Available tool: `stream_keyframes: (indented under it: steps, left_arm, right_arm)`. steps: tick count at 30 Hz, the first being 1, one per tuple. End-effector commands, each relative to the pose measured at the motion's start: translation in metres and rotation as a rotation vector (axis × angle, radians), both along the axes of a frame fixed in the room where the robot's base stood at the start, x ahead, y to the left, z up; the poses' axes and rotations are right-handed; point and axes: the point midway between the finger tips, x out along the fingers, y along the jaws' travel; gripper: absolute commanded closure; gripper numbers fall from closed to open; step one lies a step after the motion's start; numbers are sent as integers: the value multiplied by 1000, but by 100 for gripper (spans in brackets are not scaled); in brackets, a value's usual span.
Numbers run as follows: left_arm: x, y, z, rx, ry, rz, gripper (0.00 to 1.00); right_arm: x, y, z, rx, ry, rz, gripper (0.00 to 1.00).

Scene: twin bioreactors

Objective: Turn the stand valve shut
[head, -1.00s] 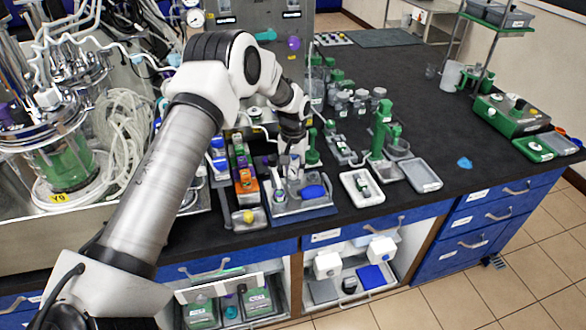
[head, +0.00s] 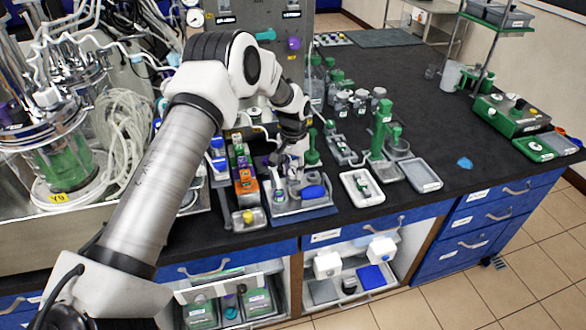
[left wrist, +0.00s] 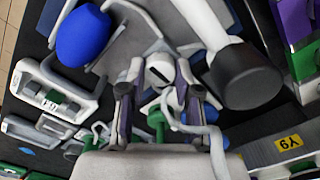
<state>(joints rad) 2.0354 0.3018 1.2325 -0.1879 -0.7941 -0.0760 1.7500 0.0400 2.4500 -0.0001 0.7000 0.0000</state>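My left gripper (head: 284,160) reaches down over a blue-based stand (head: 300,213) near the front edge of the bench. In the left wrist view its two fingers (left wrist: 158,92) stand apart, on either side of a small white knob-like part with a dark slot (left wrist: 159,71). This part looks like the stand valve. Narrow gaps seem to show beside it, so contact is not clear. The valve's handle position cannot be made out, and in the head view the gripper hides much of it. A blue rounded object (head: 312,192) lies on the stand, also large in the left wrist view (left wrist: 84,36).
A rack of coloured blocks (head: 246,186) stands close left of the gripper. A white tray (head: 361,188) and green stand (head: 380,135) are to the right. A bioreactor (head: 60,160) with coiled tubing is at left. Open bench lies at back right.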

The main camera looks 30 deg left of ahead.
Motion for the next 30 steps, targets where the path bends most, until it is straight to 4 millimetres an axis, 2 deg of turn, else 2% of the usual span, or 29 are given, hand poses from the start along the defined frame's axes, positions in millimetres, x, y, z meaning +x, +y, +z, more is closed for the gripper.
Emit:
stream_keyframes:
  steps: [1,2,13,17,24,27,30]
  left_arm:
    - [-2,-1,-4,-2,8,0,50]
    - [-2,-1,-4,-2,8,0,43]
    - [0,0,6,0,-1,1,43]
    - [1,0,28,-1,-2,1,43]
    - [1,0,89,0,0,0,43]
    - [1,0,106,0,3,0,43]
    - [1,0,116,0,4,0,43]
  right_arm:
    - [0,0,-1,0,0,0,60]
    - [0,0,-1,0,0,0,60]
    - [0,0,0,0,0,0,60]
    - [0,0,0,0,0,0,60]
    - [0,0,0,0,0,0,60]
    - [0,0,0,0,0,0,60]
    - [0,0,0,0,0,0,60]
